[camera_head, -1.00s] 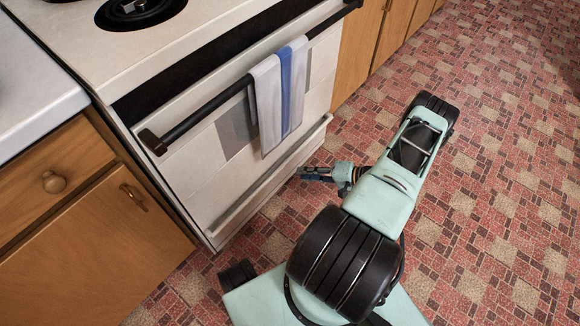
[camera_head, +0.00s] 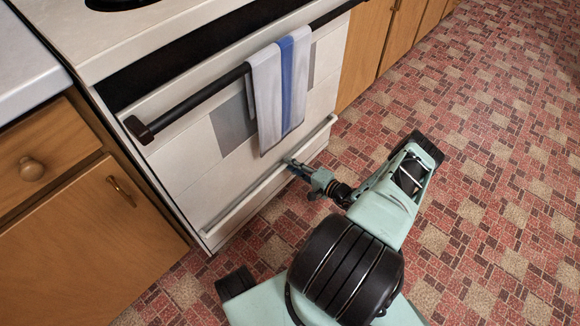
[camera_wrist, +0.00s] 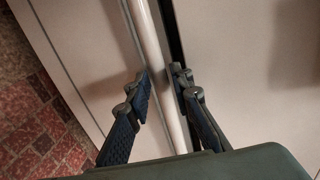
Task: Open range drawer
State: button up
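The white range (camera_head: 185,178) stands at the left in the head view, with its drawer (camera_head: 255,200) low at the front. The drawer's long pale handle bar (camera_head: 243,199) runs along the drawer's top; the drawer looks shut. My gripper (camera_head: 291,166) is at this bar, right of its middle. In the wrist view the handle bar (camera_wrist: 153,55) passes between the two fingers of my gripper (camera_wrist: 162,85). The fingers stand apart on either side of the bar, with a visible gap at least on the right side.
A black oven door handle (camera_head: 200,98) is above the drawer, with a white and blue towel (camera_head: 280,90) hanging from it. Wooden cabinets (camera_head: 85,235) flank the range.

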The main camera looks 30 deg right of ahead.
jog(key=shift+w+a+f, duration=0.1)
jog(key=shift+w+a, duration=0.05)
jog(key=shift+w, duration=0.4)
grip_shut()
